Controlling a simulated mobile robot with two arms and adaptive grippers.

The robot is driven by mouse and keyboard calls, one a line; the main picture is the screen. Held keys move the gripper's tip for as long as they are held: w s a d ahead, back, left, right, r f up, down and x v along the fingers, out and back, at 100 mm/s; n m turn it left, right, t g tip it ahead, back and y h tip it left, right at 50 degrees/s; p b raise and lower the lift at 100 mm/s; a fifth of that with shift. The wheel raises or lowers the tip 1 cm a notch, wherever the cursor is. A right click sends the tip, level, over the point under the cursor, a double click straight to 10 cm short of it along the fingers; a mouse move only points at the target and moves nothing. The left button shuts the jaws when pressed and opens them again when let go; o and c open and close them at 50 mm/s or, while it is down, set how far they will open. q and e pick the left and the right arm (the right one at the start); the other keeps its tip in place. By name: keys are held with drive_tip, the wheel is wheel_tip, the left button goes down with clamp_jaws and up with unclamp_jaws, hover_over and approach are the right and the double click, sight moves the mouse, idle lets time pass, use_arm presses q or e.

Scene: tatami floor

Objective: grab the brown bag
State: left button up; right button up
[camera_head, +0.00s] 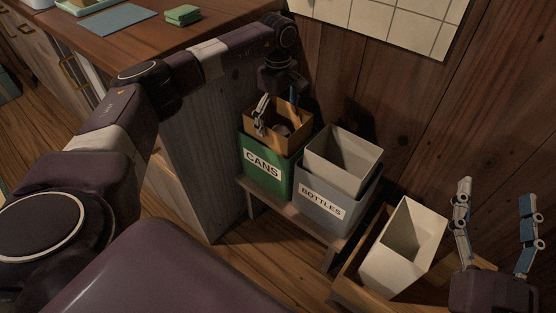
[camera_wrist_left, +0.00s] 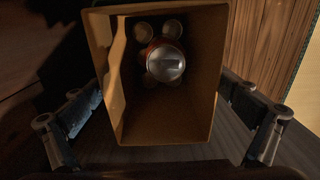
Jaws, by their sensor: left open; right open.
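The brown bag (camera_head: 291,134) stands upright and open-topped in the green bin labelled CANS (camera_head: 262,174). In the left wrist view the brown bag (camera_wrist_left: 165,130) shows from above, with several cans (camera_wrist_left: 165,62) at its bottom. My left gripper (camera_head: 273,116) is open and empty just over the bag. In the left wrist view its fingers are spread on either side of the bag, and I see no grip on it. My right gripper (camera_head: 495,197) is open and empty at the far right of the head view, away from the bag.
A grey bin labelled BOTTLES (camera_head: 327,205) with a light liner bag (camera_head: 342,160) stands right beside the green bin on a low wooden bench (camera_head: 287,213). A white bag (camera_head: 404,247) stands further right. The wooden counter (camera_head: 165,35) is left, the panelled wall behind.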

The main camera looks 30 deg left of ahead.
use_arm(q)
drive_tip(key=c, duration=1.5)
drive_tip(key=shift+c, duration=0.9)
drive_tip(key=shift+r, duration=0.2)
